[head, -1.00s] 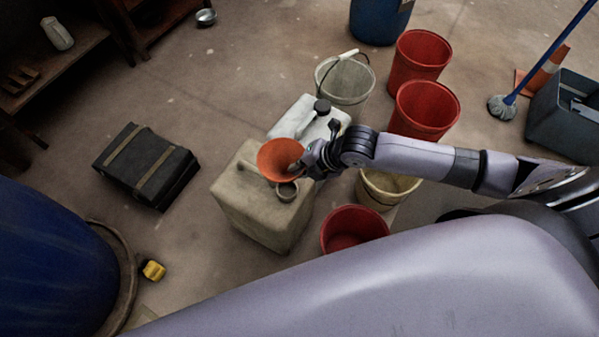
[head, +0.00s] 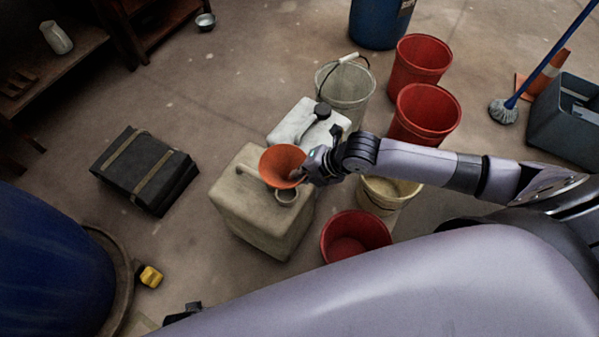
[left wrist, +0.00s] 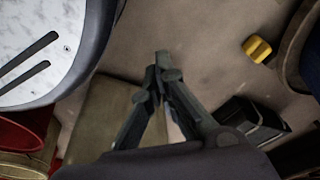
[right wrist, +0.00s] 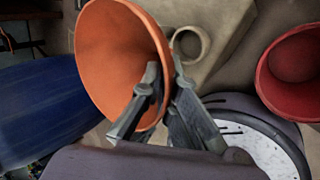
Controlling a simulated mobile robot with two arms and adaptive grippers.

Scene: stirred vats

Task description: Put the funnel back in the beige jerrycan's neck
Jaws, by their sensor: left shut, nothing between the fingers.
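The orange funnel (head: 283,165) is held by my right gripper (head: 300,174) beside and just above the open neck (head: 287,196) of the beige jerrycan (head: 243,208). It is tilted, and its spout is hidden. In the right wrist view my right gripper (right wrist: 163,75) is shut on the wall of the funnel (right wrist: 108,50), one finger inside the cone and one outside. The round neck (right wrist: 188,44) shows just behind it. My left gripper (left wrist: 162,65) is shut and empty in the left wrist view, with the jerrycan (left wrist: 98,112) showing beyond it.
A white jerrycan (head: 290,124) with a black cap stands behind the beige one. Red buckets (head: 425,112), a red tub (head: 353,238) and pale buckets crowd the right. A dark case (head: 145,170), a yellow object (head: 151,277) and a blue drum (head: 45,265) are left, with bare floor between.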

